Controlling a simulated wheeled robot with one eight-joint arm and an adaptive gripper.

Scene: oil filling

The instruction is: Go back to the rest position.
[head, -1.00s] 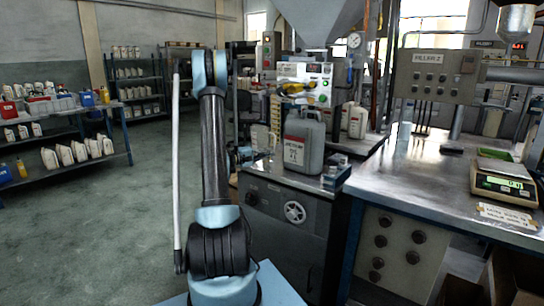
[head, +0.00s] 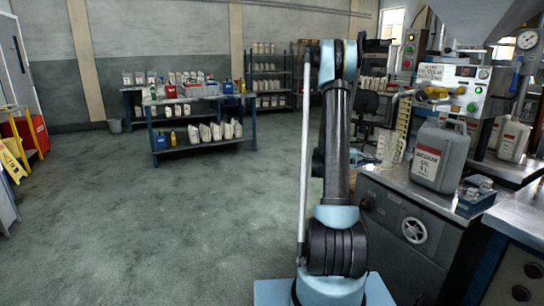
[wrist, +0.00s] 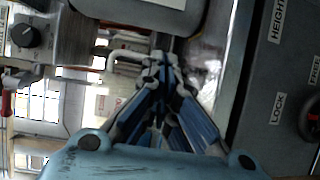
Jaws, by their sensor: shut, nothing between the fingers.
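My arm (head: 337,150) stands upright in the head view, right of the middle, its elbow at the top. My gripper is not visible in the head view. In the wrist view my gripper (wrist: 160,75) points away from the camera with its blue-lined fingers together and empty. A metal machine body with a black knob (wrist: 28,36) is left of the fingers. A dark panel (wrist: 275,90) labelled HEIGHT and LOCK is to their right. I cannot tell how close the fingertips are to these surfaces.
A grey oil jug (head: 440,158) stands on the metal bench (head: 400,182) at the right, beside the filling machine (head: 447,85). A shelf table (head: 203,146) with bottles is at the back. A yellow floor sign (head: 12,160) is far left. The middle floor is clear.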

